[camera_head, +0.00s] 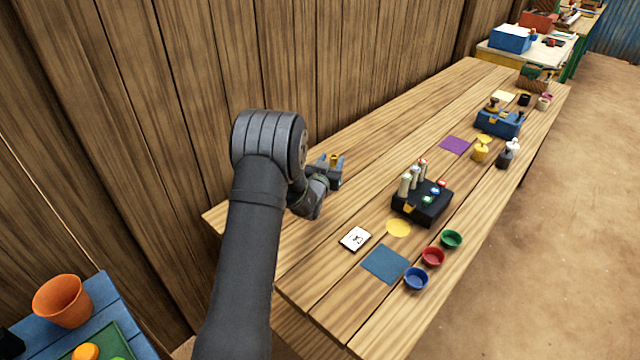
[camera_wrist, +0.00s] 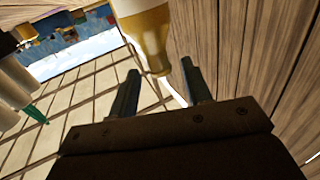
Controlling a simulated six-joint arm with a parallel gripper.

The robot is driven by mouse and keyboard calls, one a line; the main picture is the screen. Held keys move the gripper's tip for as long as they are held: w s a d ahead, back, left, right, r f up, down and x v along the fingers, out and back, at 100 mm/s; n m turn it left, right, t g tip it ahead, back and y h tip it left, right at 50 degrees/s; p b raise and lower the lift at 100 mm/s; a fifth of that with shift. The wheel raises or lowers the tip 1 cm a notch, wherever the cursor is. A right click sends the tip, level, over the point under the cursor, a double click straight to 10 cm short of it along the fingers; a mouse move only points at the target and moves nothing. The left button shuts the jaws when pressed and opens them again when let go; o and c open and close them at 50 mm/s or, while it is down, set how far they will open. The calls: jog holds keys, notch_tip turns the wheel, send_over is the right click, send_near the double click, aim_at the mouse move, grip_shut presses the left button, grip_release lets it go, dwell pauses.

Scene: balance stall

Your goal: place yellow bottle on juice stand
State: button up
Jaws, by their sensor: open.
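My gripper (camera_head: 327,172) is over the left side of the long wooden table, near the plank wall. The yellow bottle (camera_head: 336,159) shows as a small yellow patch at the gripper's fingers; most of it is hidden. In the wrist view the fingers of my gripper (camera_wrist: 160,66) are apart. The yellow bottle (camera_wrist: 147,32), pale with an amber narrow end, is at the fingertips, nearer the right finger in the picture. I cannot tell whether it touches. A flat yellow disc (camera_head: 398,228) lies on the table; I cannot tell whether it is the juice stand.
A black rack (camera_head: 420,210) with pale bottles stands right of my gripper. A white card (camera_head: 355,239), blue mat (camera_head: 385,264) and blue, red and green bowls (camera_head: 433,257) lie nearer. A purple mat (camera_head: 455,146), yellow pot (camera_head: 481,151) and blue box (camera_head: 498,122) stand farther along.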

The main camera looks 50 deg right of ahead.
jog(key=shift+o, duration=0.3)
jog(key=v, duration=1.5)
jog(key=shift+f, duration=0.2)
jog(key=shift+s+d, duration=0.1)
jog(key=shift+s, duration=0.05)
notch_tip(320, 180, up, 5)
jog(key=shift+w+f, duration=0.6)
jog(key=shift+f, duration=2.15)
jog(key=shift+g, duration=0.3)
jog(key=x, duration=1.7)
jog(key=shift+d+r, duration=0.15)
jog(key=shift+r, duration=0.05)
grip_shut()
